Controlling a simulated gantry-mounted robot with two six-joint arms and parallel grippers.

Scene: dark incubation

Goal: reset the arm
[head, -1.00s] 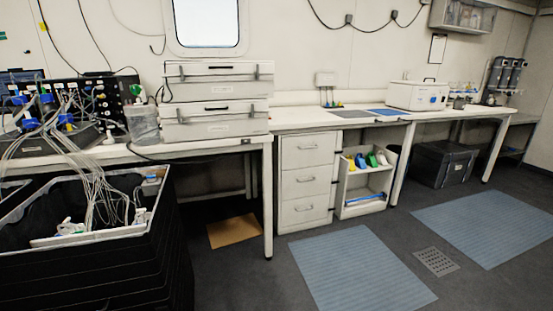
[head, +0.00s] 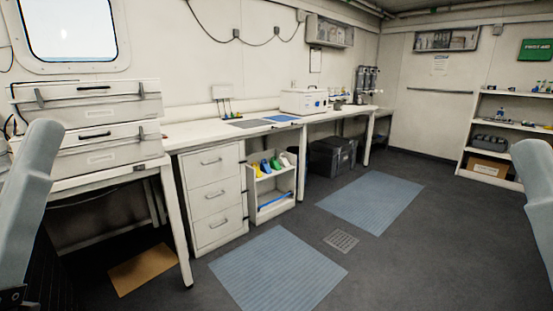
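Parts of my own two arms show as pale grey links at the left and right edges of the head view. Neither gripper is in view, so I cannot see whether they hold anything. Two stacked white incubator-like boxes with dark handles, an upper box (head: 88,101) and a lower box (head: 100,147), sit on the left bench (head: 110,183), close behind my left arm link in the picture.
A white drawer unit (head: 212,200) and a small open shelf (head: 271,200) with colourful items stand under the long bench. A black case (head: 333,158) is farther back. A white shelf rack (head: 471,146) stands at right. Blue mats (head: 278,272) lie on open floor.

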